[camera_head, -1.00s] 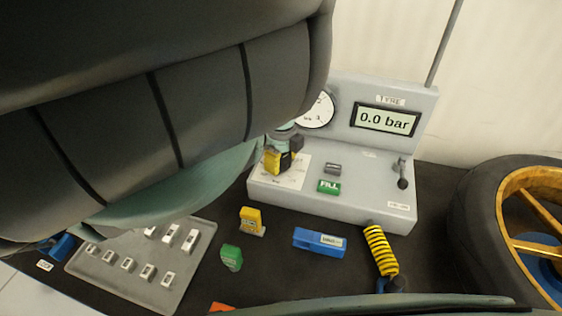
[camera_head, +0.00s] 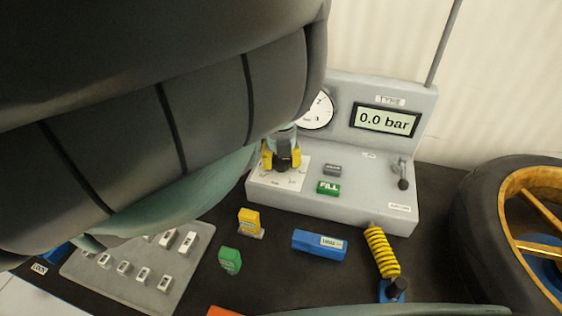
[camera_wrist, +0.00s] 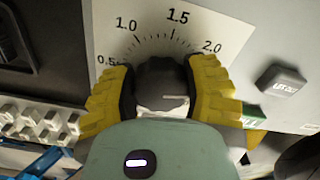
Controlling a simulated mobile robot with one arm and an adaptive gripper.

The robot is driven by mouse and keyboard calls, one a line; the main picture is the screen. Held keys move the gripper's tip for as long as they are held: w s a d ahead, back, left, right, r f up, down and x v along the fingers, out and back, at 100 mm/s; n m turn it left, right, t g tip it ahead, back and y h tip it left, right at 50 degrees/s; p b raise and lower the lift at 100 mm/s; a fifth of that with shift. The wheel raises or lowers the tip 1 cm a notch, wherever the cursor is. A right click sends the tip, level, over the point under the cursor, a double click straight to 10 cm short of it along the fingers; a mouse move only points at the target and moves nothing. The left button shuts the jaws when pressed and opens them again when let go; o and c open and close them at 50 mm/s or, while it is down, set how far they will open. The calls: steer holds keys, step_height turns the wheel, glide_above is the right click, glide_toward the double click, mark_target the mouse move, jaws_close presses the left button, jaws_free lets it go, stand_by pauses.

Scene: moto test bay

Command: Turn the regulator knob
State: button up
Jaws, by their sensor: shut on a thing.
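The dark regulator knob (camera_wrist: 160,72) sits on a white dial plate marked 0.5, 1.0, 1.5 and 2.0 in the wrist view. A small pale line shows on the knob's near side. My gripper (camera_wrist: 160,92) has its two yellow fingers on opposite sides of the knob, shut on it. In the head view my gripper (camera_head: 281,158) is over the dial plate (camera_head: 290,180) at the left of the grey tyre station (camera_head: 330,205). The station's display (camera_head: 386,120) reads 0.0 bar. The round gauge (camera_head: 317,110) is partly hidden by my arm.
A green FILL button (camera_head: 328,188) and a grey button (camera_head: 332,169) lie right of the knob. A lever (camera_head: 403,178), a yellow coiled hose (camera_head: 381,252) and a wheel (camera_head: 475,225) are farther right. Small blocks and a switch panel (camera_head: 180,268) lie in front.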

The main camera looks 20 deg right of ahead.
steer(key=shift+m, duration=0.4)
steer(key=o, duration=1.2)
